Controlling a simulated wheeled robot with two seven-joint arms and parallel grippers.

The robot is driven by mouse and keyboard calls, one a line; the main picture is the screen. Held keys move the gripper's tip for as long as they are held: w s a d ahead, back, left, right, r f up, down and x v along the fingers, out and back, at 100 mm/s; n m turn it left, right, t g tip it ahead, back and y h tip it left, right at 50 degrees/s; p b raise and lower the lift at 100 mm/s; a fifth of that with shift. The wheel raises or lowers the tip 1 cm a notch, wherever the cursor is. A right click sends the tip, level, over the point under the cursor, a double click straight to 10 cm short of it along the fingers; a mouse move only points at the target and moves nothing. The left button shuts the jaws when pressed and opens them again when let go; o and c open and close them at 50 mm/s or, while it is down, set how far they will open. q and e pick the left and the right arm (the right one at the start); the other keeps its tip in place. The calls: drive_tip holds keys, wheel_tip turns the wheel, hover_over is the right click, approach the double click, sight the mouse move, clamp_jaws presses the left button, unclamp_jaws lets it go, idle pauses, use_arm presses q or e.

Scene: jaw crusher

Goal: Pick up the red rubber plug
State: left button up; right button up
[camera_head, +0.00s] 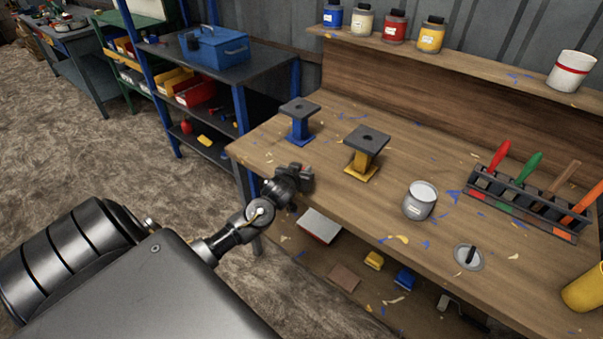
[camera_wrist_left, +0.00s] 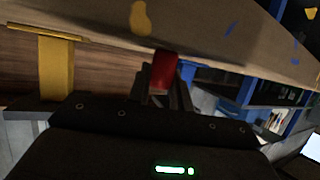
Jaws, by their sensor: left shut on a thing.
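The red rubber plug (camera_head: 299,167) is small and mostly hidden by dark fingers in the head view, near the left edge of the workbench. In the left wrist view the red plug (camera_wrist_left: 164,70) stands out between the fingertips. My left gripper (camera_head: 297,175) is shut on it, and its dark fingers also show in the left wrist view (camera_wrist_left: 166,92). I cannot tell whether the plug touches the bench top. My right gripper is in neither view.
On the workbench (camera_head: 285,150) stand a blue pedestal (camera_head: 300,122) and a yellow pedestal (camera_head: 363,155), close to my left gripper. Farther right are a grey can (camera_head: 420,200), a lid (camera_head: 469,257) and a tool rack (camera_head: 522,209). Bare bench top lies between them.

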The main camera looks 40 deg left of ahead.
use_arm(q)
clamp_jaws()
drive_tip(key=shift+r, duration=0.1)
drive_tip(key=shift+r, duration=0.15)
wheel_tip(320, 180, up, 2)
drive_tip(key=shift+r+b, duration=0.15)
drive_tip(key=shift+b, duration=0.2)
drive_tip(key=s+d+r+p, duration=0.4)
drive_tip(key=s+d+r, duration=0.4)
drive_tip(key=d+r, duration=0.2)
drive_tip(key=shift+s+d+p, duration=0.3)
drive_tip(key=shift+s+d, duration=0.05)
drive_tip(key=shift+d, duration=0.15)
drive_tip(key=shift+a+r, duration=0.1)
